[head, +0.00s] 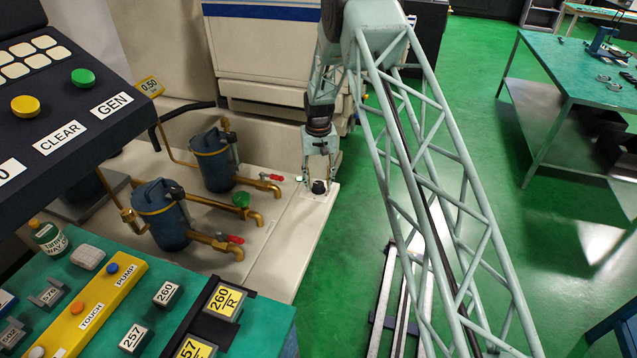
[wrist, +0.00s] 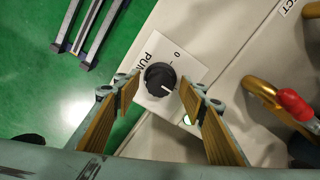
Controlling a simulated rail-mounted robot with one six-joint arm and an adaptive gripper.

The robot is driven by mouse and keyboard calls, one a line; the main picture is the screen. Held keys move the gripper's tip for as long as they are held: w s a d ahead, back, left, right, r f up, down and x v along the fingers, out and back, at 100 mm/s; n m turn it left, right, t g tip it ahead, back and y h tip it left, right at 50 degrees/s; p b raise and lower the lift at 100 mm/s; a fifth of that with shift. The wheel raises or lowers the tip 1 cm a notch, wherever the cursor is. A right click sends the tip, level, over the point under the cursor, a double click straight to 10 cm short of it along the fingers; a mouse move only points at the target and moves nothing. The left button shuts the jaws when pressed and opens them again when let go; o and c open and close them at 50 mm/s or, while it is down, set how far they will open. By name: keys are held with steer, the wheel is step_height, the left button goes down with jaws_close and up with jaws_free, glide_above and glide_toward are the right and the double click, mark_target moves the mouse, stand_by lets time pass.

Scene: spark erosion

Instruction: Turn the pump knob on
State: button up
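The pump knob (wrist: 159,79) is a black round knob with a white pointer line, on a white plate (wrist: 178,59) marked "PUM…", "0" and another mark I cannot read surely. Its pointer aims to the lower right in the wrist view, away from the "0". In the head view the knob (head: 319,187) is a small dark shape on the white cabinet's corner. My gripper (wrist: 155,105) is open, with one ridged finger on each side of the knob in the wrist view. I cannot tell whether a finger touches it. The gripper (head: 319,175) hangs above the knob in the head view.
A brass pipe with a red-handled valve (wrist: 292,103) stands to the right. Two blue filter pots (head: 213,160) with brass pipes stand left of the knob. Green floor (head: 345,245) is open beyond the cabinet edge.

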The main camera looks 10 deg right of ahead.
steer(key=shift+r, duration=0.15)
step_height(320, 180, up, 12)
stand_by(0.7)
stand_by(0.4)
step_height(320, 180, up, 22)
steer(key=t, duration=0.1)
glide_above(319, 184)
steer(key=s, duration=1.2)
steer(key=s+r+t, duration=0.1)
steer(key=s+r, duration=1.2)
steer(key=s, duration=0.3)
steer(key=s+r+t, duration=0.1)
steer(key=s+r, duration=0.2)
steer(key=s, duration=0.6)
steer(key=s+r, duration=0.3)
steer(key=s, duration=0.7)
steer(key=s+f+n+t, duration=0.1)
steer(key=s+f, duration=0.1)
steer(key=s, duration=1.6)
